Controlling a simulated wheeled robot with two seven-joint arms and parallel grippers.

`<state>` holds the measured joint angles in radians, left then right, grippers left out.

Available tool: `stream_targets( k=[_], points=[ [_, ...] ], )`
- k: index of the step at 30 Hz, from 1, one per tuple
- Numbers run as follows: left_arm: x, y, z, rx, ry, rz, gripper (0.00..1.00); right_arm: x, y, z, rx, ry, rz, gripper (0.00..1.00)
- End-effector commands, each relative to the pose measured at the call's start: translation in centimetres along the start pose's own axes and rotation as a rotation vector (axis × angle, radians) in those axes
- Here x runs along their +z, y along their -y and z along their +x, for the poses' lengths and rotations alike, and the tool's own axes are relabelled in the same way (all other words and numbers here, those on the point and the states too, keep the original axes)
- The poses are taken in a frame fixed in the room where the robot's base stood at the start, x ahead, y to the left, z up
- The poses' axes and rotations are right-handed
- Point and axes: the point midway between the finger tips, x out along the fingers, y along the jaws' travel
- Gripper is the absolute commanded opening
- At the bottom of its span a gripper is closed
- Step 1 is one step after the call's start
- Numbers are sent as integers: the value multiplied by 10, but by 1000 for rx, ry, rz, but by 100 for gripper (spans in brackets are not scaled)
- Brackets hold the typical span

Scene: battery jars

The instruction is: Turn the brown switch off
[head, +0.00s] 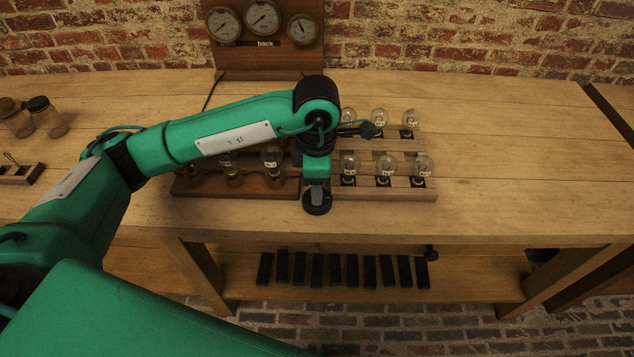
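My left arm reaches in from the left across the bench, and its wrist bends down over the middle of the boards. My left gripper (317,203) is at the dark lower end of the wrist, by the front edge of the boards; its fingers do not show clearly. A small wooden block with a metal lever (12,158) lies at the far left. My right gripper is not in view.
Several glass bulbs (386,166) stand on a light wooden board (413,194) right of my wrist. A dark board (205,188) is to the left. Gauges (262,17) stand behind. Black blocks (352,270) lie on the lower shelf. The bench's right side is clear.

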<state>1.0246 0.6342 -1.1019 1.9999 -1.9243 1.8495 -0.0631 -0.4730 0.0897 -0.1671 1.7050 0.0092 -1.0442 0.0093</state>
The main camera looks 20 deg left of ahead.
Motion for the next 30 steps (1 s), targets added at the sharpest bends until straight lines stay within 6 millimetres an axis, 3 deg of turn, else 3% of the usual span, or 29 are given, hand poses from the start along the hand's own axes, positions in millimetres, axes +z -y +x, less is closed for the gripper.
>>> stream_targets(
  k=[15, 21, 30],
  points=[
    [0, 0, -108, 5, 0, 1, 48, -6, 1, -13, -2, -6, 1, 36],
    [0, 0, -127, 3, 0, 0, 48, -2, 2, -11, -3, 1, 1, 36],
    [0, 0, -130, 2, 0, 0, 48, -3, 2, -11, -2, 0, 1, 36]
  ],
)
